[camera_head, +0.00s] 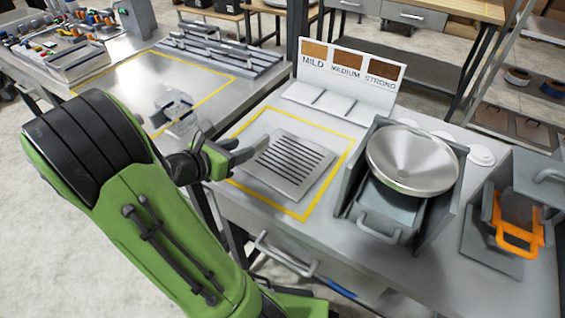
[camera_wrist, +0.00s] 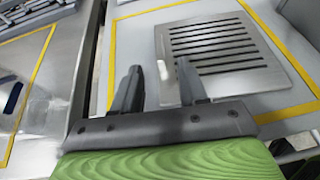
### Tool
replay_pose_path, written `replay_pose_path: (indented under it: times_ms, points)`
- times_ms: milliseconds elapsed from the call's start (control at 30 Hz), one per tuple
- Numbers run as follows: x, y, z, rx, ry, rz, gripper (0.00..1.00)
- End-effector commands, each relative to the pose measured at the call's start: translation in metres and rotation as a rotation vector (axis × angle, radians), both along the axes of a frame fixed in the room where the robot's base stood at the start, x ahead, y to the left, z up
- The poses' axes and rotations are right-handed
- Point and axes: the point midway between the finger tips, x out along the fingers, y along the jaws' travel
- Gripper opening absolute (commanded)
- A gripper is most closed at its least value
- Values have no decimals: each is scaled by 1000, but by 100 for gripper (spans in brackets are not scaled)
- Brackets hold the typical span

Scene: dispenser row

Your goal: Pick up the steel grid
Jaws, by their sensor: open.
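The steel grid (camera_head: 288,165) is a flat square plate with dark parallel slots. It lies inside a yellow taped outline on the grey table. In the wrist view the steel grid (camera_wrist: 225,55) fills the upper right, and a small pale tab shows at its left side. My gripper (camera_head: 245,152) is at the left edge of the grid in the head view. In the wrist view my gripper (camera_wrist: 160,85) is open, with the fingers apart and nothing held. One finger overlaps the grid's near left part in that picture. I cannot tell whether it touches.
A steel funnel bowl (camera_head: 412,160) sits on a grey stand right of the grid. An orange handle (camera_head: 518,225) is further right. A sign panel (camera_head: 349,75) reading MILD, MEDIUM, STRONG stands behind. Another table (camera_head: 150,85) with a taped outline is at left, across a gap.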

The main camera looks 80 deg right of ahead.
Motion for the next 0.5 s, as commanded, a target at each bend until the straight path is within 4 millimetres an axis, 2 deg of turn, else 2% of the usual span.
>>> replay_pose_path:
  times_ms: [33,233,400,500]
  points:
    - [-6,-8,-7,-1,-2,-6,43]
    - [-16,-29,-15,-1,-3,-6,43]
    - [-30,-55,-27,-1,-4,-5,43]
    - [-33,-63,-29,0,-3,-1,43]
